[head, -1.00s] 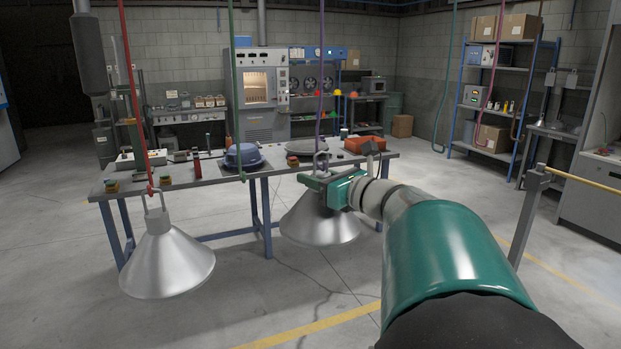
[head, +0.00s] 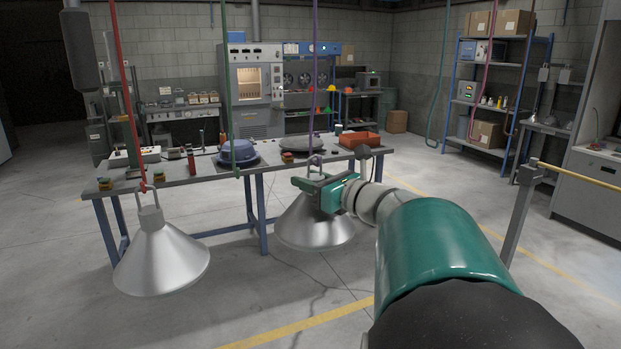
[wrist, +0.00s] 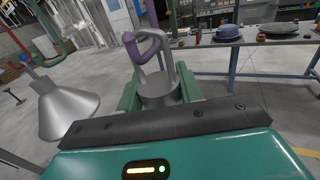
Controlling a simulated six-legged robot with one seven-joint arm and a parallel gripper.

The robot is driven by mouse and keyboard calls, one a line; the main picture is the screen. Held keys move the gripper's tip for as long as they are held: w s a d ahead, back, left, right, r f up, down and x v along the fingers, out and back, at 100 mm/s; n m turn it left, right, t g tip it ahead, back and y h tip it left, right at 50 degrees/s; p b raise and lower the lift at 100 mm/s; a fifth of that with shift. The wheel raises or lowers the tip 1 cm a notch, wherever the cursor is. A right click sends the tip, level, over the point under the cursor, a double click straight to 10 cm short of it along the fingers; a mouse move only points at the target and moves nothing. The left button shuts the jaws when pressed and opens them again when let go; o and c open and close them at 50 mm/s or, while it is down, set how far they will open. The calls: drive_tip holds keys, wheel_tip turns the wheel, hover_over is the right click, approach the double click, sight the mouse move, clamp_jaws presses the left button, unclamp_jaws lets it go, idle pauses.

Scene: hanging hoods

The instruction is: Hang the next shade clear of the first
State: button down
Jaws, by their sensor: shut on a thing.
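The first shade (head: 160,258), a silver cone, hangs by its loop from a red rope (head: 133,120) at the left. It also shows at the left of the wrist view (wrist: 66,105). The second shade (head: 315,226), a like silver cone, is at the middle, upright and apart from the first. My gripper (head: 318,187) is shut on its neck, which shows between the jaws in the wrist view (wrist: 160,92). The purple rope's hooked end (wrist: 143,45) curls at the shade's loop and seems to pass through it. I cannot tell whether it bears weight.
A green rope (head: 227,90) hangs between the two shades. A workbench (head: 200,172) with a blue basin (head: 238,151) and other items stands behind them. A post with a yellow rail (head: 580,175) is at the right. The floor between is clear.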

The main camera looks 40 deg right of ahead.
drive_tip(key=shift+f, duration=0.45)
idle(0.3)
drive_tip(key=c, duration=0.8)
unclamp_jaws()
drive_tip(key=shift+c, duration=0.2)
drive_tip(key=s+d, duration=0.1)
drive_tip(key=s, duration=1.2)
drive_tip(key=shift+s+d, duration=0.3)
drive_tip(key=shift+s, duration=0.05)
drive_tip(key=shift+a, duration=0.1)
